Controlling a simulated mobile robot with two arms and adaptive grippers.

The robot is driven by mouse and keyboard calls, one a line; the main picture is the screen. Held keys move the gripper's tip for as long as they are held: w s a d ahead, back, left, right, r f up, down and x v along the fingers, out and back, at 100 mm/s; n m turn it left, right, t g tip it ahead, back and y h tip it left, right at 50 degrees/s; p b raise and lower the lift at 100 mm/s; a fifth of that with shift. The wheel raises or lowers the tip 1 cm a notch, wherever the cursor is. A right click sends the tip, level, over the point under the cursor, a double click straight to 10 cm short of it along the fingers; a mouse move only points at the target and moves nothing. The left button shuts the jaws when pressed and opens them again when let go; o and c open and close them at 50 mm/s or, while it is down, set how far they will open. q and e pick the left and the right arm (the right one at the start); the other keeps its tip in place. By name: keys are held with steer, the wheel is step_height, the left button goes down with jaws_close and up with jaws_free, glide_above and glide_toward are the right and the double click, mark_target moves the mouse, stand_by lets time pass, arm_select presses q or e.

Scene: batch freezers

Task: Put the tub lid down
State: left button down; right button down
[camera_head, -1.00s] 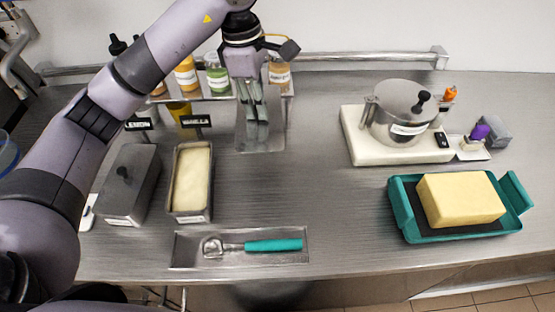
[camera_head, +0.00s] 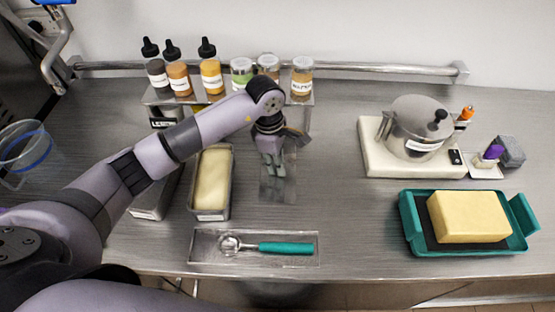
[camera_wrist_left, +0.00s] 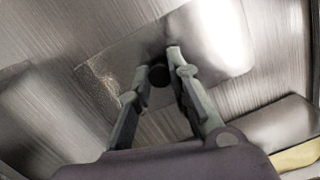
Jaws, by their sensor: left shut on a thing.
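My left gripper (camera_head: 278,168) is shut on the dark knob (camera_wrist_left: 159,75) of the tub lid (camera_head: 278,190), a flat rectangular metal plate. In the left wrist view the lid (camera_wrist_left: 215,45) spreads out beneath the fingers. It is over the counter, just right of the open vanilla tub (camera_head: 213,182), which holds pale ice cream. I cannot tell whether the lid touches the counter. Another metal tub (camera_head: 150,205) is left of it, mostly hidden by my left arm. My right gripper is not in view.
A steel shelf (camera_head: 235,98) with bottles and jars stands behind. A scoop (camera_head: 285,248) lies in a shallow tray in front. A pot (camera_head: 418,125) on a white base and a teal tray (camera_head: 465,247) with a yellow block are right. The counter between is clear.

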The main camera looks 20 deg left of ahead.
arm_select(q)
steer(key=shift+f, duration=0.3)
steer(key=c, duration=1.9)
jaws_free()
steer(key=o, duration=0.4)
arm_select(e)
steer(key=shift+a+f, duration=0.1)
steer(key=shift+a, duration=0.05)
